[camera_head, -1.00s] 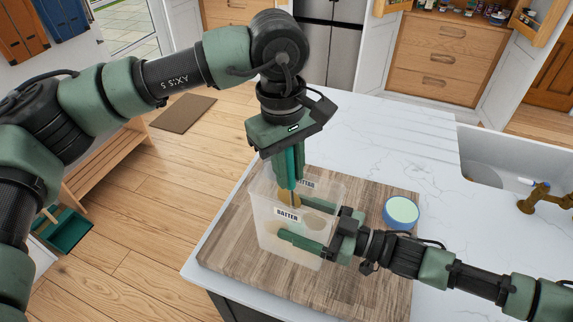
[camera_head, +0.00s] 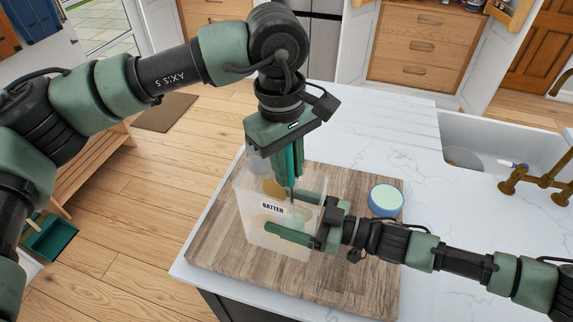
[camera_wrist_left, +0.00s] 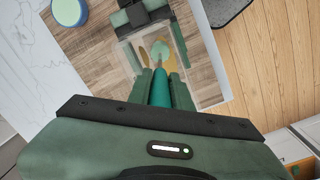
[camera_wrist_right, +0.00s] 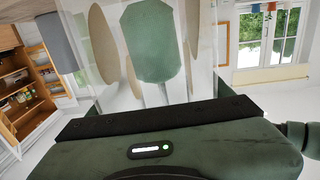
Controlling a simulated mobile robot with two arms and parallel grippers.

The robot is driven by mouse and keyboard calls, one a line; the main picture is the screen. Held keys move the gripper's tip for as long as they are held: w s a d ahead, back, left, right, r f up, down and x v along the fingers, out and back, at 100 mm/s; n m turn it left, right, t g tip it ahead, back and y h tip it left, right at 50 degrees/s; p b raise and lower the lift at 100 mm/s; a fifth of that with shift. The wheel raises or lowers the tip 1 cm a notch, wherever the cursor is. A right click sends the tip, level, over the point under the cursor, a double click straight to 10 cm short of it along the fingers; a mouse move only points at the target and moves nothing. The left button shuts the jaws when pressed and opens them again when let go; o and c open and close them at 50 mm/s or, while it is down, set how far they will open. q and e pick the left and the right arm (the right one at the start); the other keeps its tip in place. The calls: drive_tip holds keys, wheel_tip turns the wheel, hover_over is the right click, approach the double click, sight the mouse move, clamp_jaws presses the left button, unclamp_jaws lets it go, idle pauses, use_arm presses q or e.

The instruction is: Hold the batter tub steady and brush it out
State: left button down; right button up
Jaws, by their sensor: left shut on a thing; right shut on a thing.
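The translucent batter tub (camera_head: 244,222), labelled BATTER, stands on a wooden board with tan smears on its walls. My right gripper (camera_head: 298,215) reaches in from the right and is shut on the tub, one finger along the near side and one along the far side. My left gripper (camera_head: 289,183) points down into the tub's open top. It is shut on the brush, whose teal handle (camera_wrist_left: 160,88) shows in the left wrist view. The right wrist view shows tan ovals on the tub wall (camera_wrist_right: 103,45).
The wooden board (camera_head: 230,268) lies on a white marble worktop (camera_head: 440,230). A round blue-sided container (camera_head: 385,200) with a pale green top stands right of the tub. A sink (camera_head: 480,150) and brass tap (camera_head: 535,180) are farther right.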

use_arm(q)
drive_tip(key=shift+s, duration=0.2)
drive_tip(key=shift+s+a, duration=0.35)
drive_tip(key=shift+s, duration=0.35)
drive_tip(key=shift+r, duration=0.2)
wheel_tip(320, 180, up, 8)
wheel_tip(320, 180, down, 8)
drive_tip(key=shift+f, duration=0.2)
idle(3.4)
drive_tip(key=shift+w, duration=0.1)
drive_tip(key=shift+w+a, duration=1.05)
drive_tip(key=shift+w, duration=0.3)
